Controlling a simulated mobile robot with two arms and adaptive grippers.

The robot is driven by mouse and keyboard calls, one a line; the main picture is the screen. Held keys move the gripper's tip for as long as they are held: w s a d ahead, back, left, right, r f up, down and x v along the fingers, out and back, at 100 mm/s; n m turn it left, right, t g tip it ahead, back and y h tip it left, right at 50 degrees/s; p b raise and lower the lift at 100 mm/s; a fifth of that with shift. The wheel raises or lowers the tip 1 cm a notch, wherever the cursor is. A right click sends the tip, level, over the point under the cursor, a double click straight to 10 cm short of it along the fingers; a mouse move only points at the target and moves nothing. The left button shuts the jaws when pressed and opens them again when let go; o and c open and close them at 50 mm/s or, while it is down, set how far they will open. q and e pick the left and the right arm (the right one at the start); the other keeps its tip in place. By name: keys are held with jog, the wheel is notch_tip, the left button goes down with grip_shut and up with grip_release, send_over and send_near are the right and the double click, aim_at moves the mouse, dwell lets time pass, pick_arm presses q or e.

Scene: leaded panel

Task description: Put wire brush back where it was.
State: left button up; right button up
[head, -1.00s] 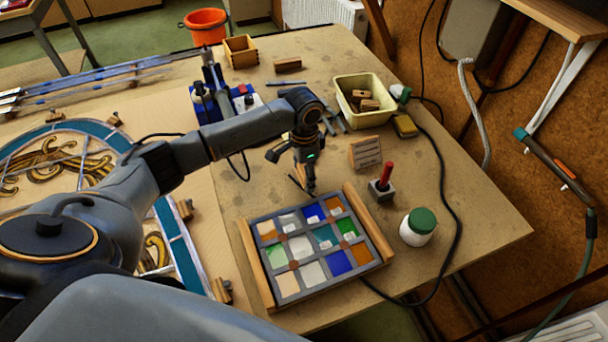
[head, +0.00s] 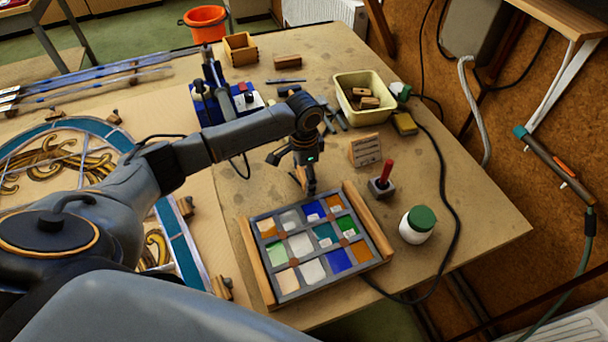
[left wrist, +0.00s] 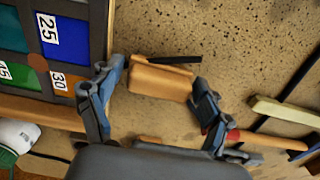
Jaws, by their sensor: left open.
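A wooden piece with a dark strip along one edge, which looks like the wire brush (left wrist: 160,82), lies between the fingers of my left gripper (left wrist: 160,78) in the left wrist view. The gripper is open around it, with small gaps showing at the sides. In the head view my left gripper (head: 305,188) points down just beyond the far edge of the tile rack (head: 276,208). Only a small orange-brown bit of the brush (head: 300,174) shows there; the arm and fingers hide the rest. My right gripper is not in view.
A label stand (head: 365,151), a red-handled tool in a holder (head: 383,182) and a green-lidded jar (head: 418,226) stand to the right. A cream bin (head: 361,116) stands farther back. The round leaded panel (head: 75,130) lies left. Bare table shows near the right edge.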

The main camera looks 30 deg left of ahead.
pick_arm(q)
notch_tip(320, 180, up, 12)
jog(key=b, duration=0.2)
dwell(1.4)
